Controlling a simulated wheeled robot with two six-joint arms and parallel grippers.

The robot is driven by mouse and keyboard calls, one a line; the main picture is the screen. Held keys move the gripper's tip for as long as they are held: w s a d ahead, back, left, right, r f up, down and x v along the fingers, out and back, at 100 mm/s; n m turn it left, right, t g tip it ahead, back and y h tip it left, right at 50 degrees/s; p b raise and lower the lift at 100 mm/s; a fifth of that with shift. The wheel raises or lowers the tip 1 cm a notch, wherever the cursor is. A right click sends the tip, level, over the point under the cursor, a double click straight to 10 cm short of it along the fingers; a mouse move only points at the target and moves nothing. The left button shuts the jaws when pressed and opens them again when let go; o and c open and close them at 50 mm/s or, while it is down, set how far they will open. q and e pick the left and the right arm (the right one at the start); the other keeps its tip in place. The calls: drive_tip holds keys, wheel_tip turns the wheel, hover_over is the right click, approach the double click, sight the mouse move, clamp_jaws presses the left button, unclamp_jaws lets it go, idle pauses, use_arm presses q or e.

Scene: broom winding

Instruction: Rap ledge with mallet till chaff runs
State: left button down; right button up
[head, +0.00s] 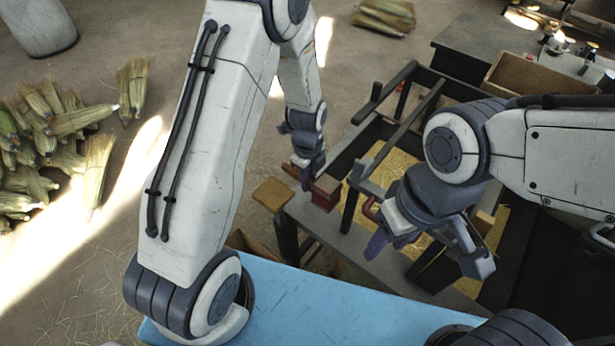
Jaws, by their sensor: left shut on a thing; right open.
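My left gripper (307,172) is shut on a mallet. The mallet's reddish-brown head (325,193) shows just below the fingers, beside the dark frame at the box's left end; I cannot tell whether it touches the frame. Yellow chaff (402,165) lies inside the dark-framed box, and more shows at its lower right. A grey ledge (335,232) runs along the box's near side, partly hidden by my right arm.
A tan block (272,194) tops a dark post left of the mallet. A blue surface (330,305) lies in front. Broom-straw bundles (50,140) are heaped on the floor at left. A cardboard box (535,85) stands at back right. Dark rails (415,90) rise around the box.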

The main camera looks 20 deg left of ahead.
use_arm(q)
drive_tip(key=shift+f, duration=0.35)
wheel_tip(320, 180, down, 9)
drive_tip(key=b, duration=0.7)
wheel_tip(320, 180, up, 4)
drive_tip(key=p, duration=0.3)
drive_tip(key=shift+f, duration=0.2)
idle(0.6)
